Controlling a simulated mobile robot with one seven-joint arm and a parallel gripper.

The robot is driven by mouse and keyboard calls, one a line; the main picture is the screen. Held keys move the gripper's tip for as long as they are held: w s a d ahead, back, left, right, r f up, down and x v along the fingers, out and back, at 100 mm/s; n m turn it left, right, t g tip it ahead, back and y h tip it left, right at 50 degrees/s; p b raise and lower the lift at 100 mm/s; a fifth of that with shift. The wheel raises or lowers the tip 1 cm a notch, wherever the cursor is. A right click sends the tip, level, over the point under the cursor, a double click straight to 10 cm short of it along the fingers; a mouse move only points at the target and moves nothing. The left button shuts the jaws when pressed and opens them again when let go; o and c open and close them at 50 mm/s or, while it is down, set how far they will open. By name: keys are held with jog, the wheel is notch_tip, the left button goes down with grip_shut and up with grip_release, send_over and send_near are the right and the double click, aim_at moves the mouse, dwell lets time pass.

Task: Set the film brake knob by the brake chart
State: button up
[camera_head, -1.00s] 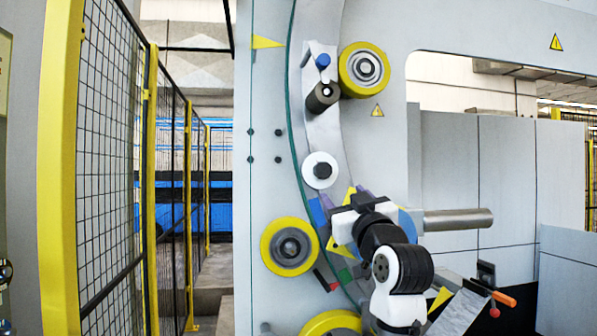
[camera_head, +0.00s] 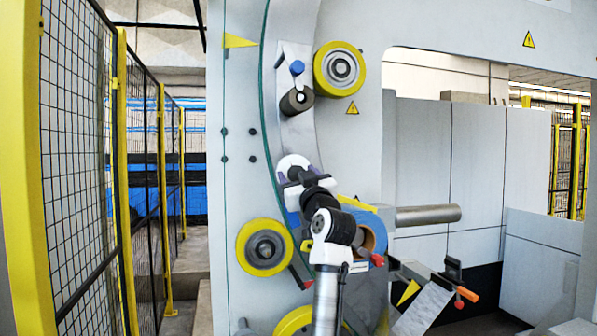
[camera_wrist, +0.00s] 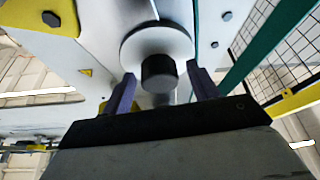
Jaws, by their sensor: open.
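A white disc (camera_head: 292,161) with a black round knob at its centre sits on the grey machine face; it looks like the brake knob. In the wrist view the black knob (camera_wrist: 158,73) stands out from the white disc, roughly midway between my fingers. My gripper (camera_head: 295,176) is open at the disc's lower edge in the head view, its purple fingers apart. In the wrist view my gripper (camera_wrist: 162,82) holds nothing, and I cannot tell whether the fingertips touch the knob. Markings on the dial cannot be read. I see no brake chart.
A yellow roller (camera_head: 339,69) and a dark roller (camera_head: 297,101) with a blue knob (camera_head: 297,68) sit above. Another yellow roller (camera_head: 264,247) is below left. A metal shaft (camera_head: 428,215) juts out right. A yellow-framed mesh fence (camera_head: 74,150) stands left.

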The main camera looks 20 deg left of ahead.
jog(key=shift+c, duration=0.5)
jog(key=c, duration=0.9)
jog(key=shift+m+h, duration=0.3)
jog(key=shift+m, duration=0.2)
jog(key=m+t+h, duration=0.1)
jog(key=m, duration=0.1)
jog(key=m+t+h, duration=0.1)
jog(key=m, duration=0.2)
jog(key=shift+a, duration=0.15)
jog(key=m+h, duration=0.1)
jog(key=m, duration=0.2)
jog(key=m+t+h, duration=0.1)
jog(key=m+h, duration=0.1)
jog(key=m, duration=0.2)
jog(key=shift+s+h, duration=0.1)
jog(key=shift+h, duration=0.2)
jog(key=m+h, duration=0.1)
jog(key=m, duration=0.1)
jog(key=m+h, duration=0.1)
jog(key=m, duration=0.2)
jog(key=shift+r+m+g, duration=0.1)
jog(key=shift+m+g, duration=0.2)
jog(key=shift+m+g+h, duration=0.3)
jog(key=shift+m+h, duration=0.15)
jog(key=shift+m, duration=0.75)
jog(key=shift+m+g+h, duration=0.3)
jog(key=shift+m+h, duration=0.15)
jog(key=shift+m, duration=0.75)
